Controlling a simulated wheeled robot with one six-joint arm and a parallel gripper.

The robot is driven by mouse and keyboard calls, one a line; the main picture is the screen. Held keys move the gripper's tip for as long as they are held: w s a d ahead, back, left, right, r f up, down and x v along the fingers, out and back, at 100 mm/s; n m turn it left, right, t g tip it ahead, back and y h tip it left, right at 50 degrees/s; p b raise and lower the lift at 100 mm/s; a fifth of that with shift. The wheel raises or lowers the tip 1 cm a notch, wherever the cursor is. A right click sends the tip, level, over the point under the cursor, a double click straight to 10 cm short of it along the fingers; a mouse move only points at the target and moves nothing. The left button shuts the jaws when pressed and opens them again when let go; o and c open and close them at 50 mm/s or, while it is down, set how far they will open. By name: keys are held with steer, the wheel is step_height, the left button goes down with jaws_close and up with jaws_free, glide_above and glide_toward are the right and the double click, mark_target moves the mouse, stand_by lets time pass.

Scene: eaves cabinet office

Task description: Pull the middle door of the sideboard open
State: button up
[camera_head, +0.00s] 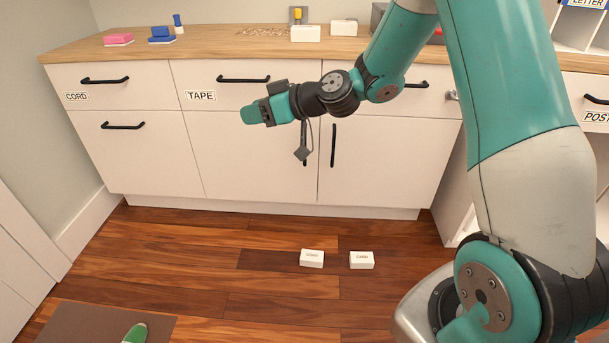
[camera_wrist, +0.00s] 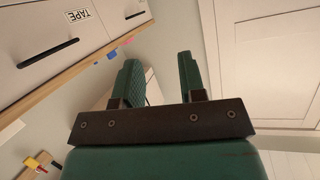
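The white sideboard (camera_head: 150,160) has a wood top and stands against the wall. Its middle door (camera_head: 245,165) is closed, flush with the fronts beside it, under the TAPE drawer (camera_head: 225,92). The door's dark vertical handle (camera_head: 305,161) is at its right edge, mostly hidden behind a grey part hanging from my wrist. My gripper (camera_head: 250,115) points left in front of the sideboard, near the TAPE drawer's lower edge, up and left of that handle. In the wrist view my gripper (camera_wrist: 160,78) has its two green fingers apart with nothing between them.
The right door's vertical handle (camera_head: 333,145) is close beside the middle door's handle. Two small white boxes, one (camera_head: 312,258) and another (camera_head: 361,260), lie on the floor in front. A brown mat (camera_head: 80,325) is at lower left. The floor just before the middle door is clear.

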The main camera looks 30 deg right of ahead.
steer(key=w+d+f+m+t+h+b, duration=0.25)
steer(key=d+f+b, duration=0.25)
steer(key=d+f, duration=0.4)
steer(key=w+d+f+m+t+h+b, duration=0.1)
steer(key=d+f+m+t+h+b, duration=0.2)
steer(key=d+f+b, duration=0.6)
steer(key=w+d+f+m+t+h+b, duration=0.15)
steer(key=d+f+h, duration=0.25)
steer(key=d+f, duration=0.55)
steer(key=b, duration=0.4)
glide_above(305, 163)
step_height(305, 163, down, 3)
steer(key=shift+w+d+r+t, duration=0.1)
steer(key=shift+w+t, duration=0.2)
steer(key=shift+w, duration=0.05)
jaws_close()
